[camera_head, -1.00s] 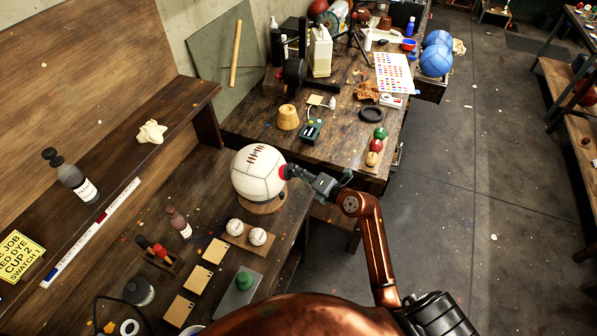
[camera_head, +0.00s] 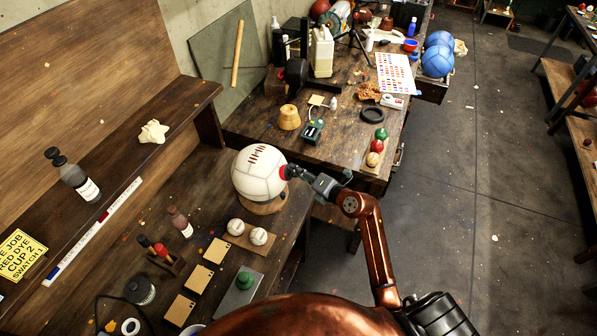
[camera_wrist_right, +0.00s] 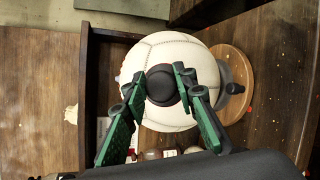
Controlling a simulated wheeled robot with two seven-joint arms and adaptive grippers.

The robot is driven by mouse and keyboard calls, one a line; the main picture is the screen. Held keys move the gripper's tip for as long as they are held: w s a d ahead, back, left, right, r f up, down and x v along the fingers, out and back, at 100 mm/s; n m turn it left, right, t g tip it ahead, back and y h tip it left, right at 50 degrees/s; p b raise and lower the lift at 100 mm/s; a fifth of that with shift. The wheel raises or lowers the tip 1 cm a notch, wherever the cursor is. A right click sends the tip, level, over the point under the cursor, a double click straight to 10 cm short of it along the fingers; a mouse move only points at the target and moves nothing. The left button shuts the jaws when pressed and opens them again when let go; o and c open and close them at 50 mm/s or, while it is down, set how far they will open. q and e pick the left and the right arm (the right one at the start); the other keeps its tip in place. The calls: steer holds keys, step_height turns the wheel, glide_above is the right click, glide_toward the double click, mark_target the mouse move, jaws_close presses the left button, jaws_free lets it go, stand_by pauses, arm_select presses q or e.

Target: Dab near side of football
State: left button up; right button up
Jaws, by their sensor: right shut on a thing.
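The football (camera_head: 257,174) is white with dark lacing on top and sits on a round wooden stand (camera_head: 263,206) on the bench. It also shows in the right wrist view (camera_wrist_right: 192,52), where its panel seams are visible. My right gripper (camera_head: 292,172) is at the ball's right side in the head view. It is shut on a dabber with a red pad (camera_head: 284,173), which appears to touch the ball. In the right wrist view, the green-backed fingers hold the dabber's black round knob (camera_wrist_right: 162,87), which hides part of the ball. My left gripper is not in view.
Two small white balls (camera_head: 247,232) on a wooden block, tan cards (camera_head: 199,278) and a small dark-red bottle (camera_head: 180,222) stand nearby on the bench. A cluttered workbench (camera_head: 345,135) lies behind. Open floor (camera_head: 450,200) is to the right.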

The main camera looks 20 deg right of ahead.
steer(key=p, duration=0.2)
steer(key=shift+p, duration=0.3)
stand_by(4.2)
steer(key=shift+s, duration=0.1)
steer(key=s+d+r+p, duration=0.3)
steer(key=s+d, duration=0.1)
steer(key=shift+s+p, duration=0.3)
stand_by(0.7)
steer(key=shift+d, duration=0.1)
stand_by(0.6)
